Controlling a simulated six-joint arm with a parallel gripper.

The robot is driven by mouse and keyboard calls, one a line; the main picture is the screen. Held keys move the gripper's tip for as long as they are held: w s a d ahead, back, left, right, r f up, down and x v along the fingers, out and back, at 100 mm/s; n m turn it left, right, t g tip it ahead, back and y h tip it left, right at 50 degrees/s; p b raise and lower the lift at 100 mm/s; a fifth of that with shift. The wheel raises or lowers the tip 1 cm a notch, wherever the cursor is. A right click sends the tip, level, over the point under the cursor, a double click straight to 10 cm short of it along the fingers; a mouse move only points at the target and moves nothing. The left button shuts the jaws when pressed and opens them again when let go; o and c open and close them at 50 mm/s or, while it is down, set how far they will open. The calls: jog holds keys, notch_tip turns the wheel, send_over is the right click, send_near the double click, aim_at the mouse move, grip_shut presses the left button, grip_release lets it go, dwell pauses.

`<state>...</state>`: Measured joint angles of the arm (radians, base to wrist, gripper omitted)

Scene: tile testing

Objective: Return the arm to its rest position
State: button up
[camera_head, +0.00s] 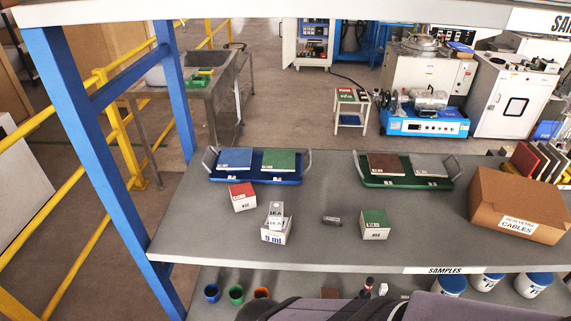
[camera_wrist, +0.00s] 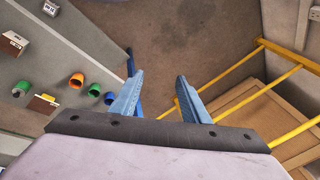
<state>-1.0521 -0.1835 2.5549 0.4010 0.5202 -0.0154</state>
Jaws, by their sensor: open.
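My gripper (camera_wrist: 160,77) shows in the wrist view with its two blue fingers apart and nothing between them. It points down past the shelf's edge, over bare brown floor, with the yellow railing to its right. In the head view only a purple-grey and black part of my arm shows at the bottom edge, in front of the lower shelf; the fingers are out of that view.
The grey shelf (camera_head: 310,229) carries a blue tray (camera_head: 254,179), a green tray (camera_head: 408,183), small boxes and a cardboard box (camera_head: 515,205). Colored cups (camera_head: 236,293) and white tubs (camera_head: 533,286) stand on the lower shelf. A blue post (camera_head: 100,160) and yellow railing (camera_head: 122,145) stand left.

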jog(key=w+d+f+m+h, duration=0.1)
jog(key=w+d+m, duration=0.2)
jog(key=d, duration=0.6)
jog(key=w+d+m+h, duration=0.1)
jog(key=w+d+m, duration=0.1)
jog(key=w+d, duration=0.3)
jog(key=w+d+f+m+h, duration=0.1)
jog(key=w+d+m+h, duration=0.1)
jog(key=d, duration=1.1)
jog(key=shift+w+d+f+m, duration=0.15)
jog(key=shift+w+f+m, duration=0.15)
jog(key=shift+w+m, duration=0.65)
